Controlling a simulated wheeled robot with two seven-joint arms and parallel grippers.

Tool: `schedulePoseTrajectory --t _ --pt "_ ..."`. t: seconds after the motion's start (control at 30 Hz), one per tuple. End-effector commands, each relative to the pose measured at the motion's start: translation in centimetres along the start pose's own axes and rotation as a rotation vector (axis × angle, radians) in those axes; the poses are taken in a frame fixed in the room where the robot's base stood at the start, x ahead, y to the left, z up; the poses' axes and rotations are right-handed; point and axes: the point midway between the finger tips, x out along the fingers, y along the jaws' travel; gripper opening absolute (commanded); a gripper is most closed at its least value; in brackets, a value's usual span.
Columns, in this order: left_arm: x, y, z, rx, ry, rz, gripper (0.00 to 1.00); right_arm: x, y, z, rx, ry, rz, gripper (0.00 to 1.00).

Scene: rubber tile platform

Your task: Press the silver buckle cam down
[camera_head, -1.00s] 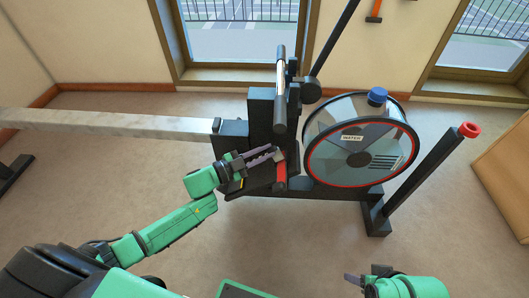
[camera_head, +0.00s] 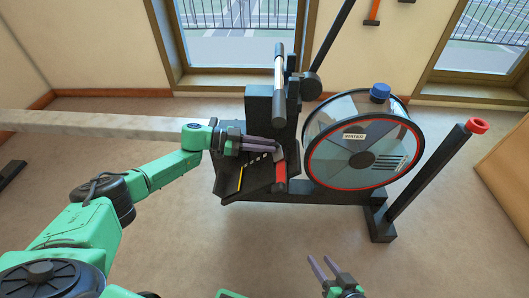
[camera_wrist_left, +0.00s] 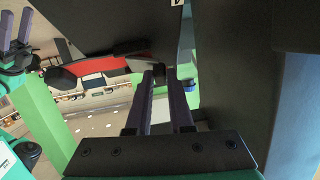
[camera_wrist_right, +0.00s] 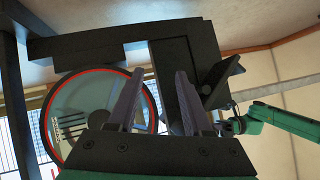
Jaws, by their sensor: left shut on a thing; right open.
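A red strap (camera_head: 281,174) runs along the right side of the black footplate (camera_head: 230,181) on the rowing machine; the strap also shows in the left wrist view (camera_wrist_left: 95,66). A small grey buckle (camera_head: 281,156) sits at the strap's upper end, partly hidden by my fingers; its cam is too small to tell apart. My left gripper (camera_head: 279,148) reaches in from the left over the footplate, shut at the buckle. In the left wrist view its fingertips (camera_wrist_left: 162,72) meet a small dark part. My right gripper (camera_head: 318,258) is open and empty, low in front of the machine.
The handle (camera_head: 279,75) stands on the black upright behind the buckle. The water drum (camera_head: 350,160) with a blue cap is to the right. A black post with a red top (camera_head: 477,126) stands further right.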

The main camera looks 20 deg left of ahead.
Motion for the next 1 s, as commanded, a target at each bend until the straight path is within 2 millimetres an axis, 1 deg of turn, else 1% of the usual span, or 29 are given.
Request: schedulePoseTrajectory --t 0.03,0.1,0.13,0.47,0.9,0.93,0.97,1.0 --pt "0.2 -0.1 0.6 -0.01 0.0 0.013 0.0 0.7 -0.3 1.0 0.012 0.047 -0.016 0.5" --pt "0.3 -0.2 0.6 -0.028 -0.001 0.035 0.0 0.9 -0.9 1.2 0.031 0.124 -0.035 0.5" --pt "0.3 -0.3 0.6 -0.033 -0.001 0.044 0.0 1.1 -0.8 1.3 0.032 0.132 -0.035 0.5" --pt "0.5 -0.5 0.5 -0.078 0.0 0.101 0.0 2.1 -0.4 2.4 0.041 0.162 -0.035 0.5" --pt "0.5 -0.5 0.4 -0.083 0.0 0.107 0.0 2.1 -0.4 2.4 0.042 0.165 -0.034 0.5" --pt "0.5 -0.5 0.4 -0.083 0.001 0.107 0.24 2.1 -0.4 2.4 0.042 0.165 -0.034 0.5" --pt "0.5 -0.5 0.4 -0.083 0.001 0.107 0.35 2.1 -0.4 2.4 0.042 0.165 -0.034 0.5" --pt "0.5 -0.5 0.4 -0.083 0.001 0.107 0.5 2.1 -0.4 2.4 0.041 0.165 -0.034 0.5"
